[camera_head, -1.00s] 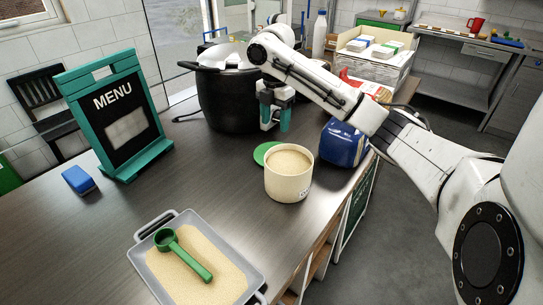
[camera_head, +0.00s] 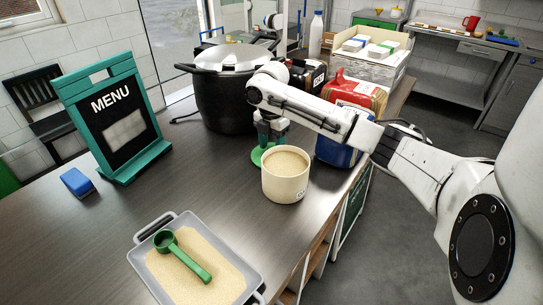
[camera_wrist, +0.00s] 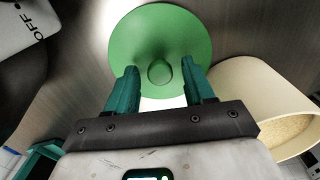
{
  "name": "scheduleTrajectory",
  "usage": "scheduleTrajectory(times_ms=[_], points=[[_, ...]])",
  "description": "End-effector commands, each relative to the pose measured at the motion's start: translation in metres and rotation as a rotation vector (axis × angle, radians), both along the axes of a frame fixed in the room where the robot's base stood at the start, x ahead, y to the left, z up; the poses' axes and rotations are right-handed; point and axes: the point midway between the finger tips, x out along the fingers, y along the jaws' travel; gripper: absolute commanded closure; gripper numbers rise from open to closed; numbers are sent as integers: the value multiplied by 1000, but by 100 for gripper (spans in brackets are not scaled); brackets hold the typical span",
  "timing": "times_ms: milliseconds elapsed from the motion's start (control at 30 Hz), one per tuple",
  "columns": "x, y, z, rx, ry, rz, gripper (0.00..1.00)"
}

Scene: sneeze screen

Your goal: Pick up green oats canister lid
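The green canister lid (camera_head: 256,158) lies flat on the counter behind the open oats canister (camera_head: 285,178). In the wrist view the lid (camera_wrist: 185,38) is round, with a small round knob (camera_wrist: 160,72) at its middle. My gripper (camera_head: 268,142) points down over the lid. In the wrist view its two teal fingers (camera_wrist: 159,68) are apart, one on each side of the knob, with a gap to it. Contact with the lid cannot be told. The canister (camera_wrist: 262,88) stands close to the right finger; oats show inside it. My gripper hides part of the lid in the head view.
A black pot (camera_head: 222,100) with a silver lid stands behind and left. A blue package (camera_head: 335,150) and red package (camera_head: 360,95) are at the right. A menu board (camera_head: 115,120), blue sponge (camera_head: 77,182) and tray (camera_head: 175,222) with a green scoop stand left and front.

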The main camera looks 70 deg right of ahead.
Motion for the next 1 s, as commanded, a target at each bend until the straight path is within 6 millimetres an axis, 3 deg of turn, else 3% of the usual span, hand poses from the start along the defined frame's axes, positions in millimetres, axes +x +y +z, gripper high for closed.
scheduleTrajectory(times_ms=[67, 533, 833, 1000], points=[[0, 0, 0, 0, 0, 0, 55], [0, 0, 1, 0, 0, 0, 100], [0, 0, 2, 0, -1, 0, 100], [1, 0, 12, -2, -3, 1, 100]])
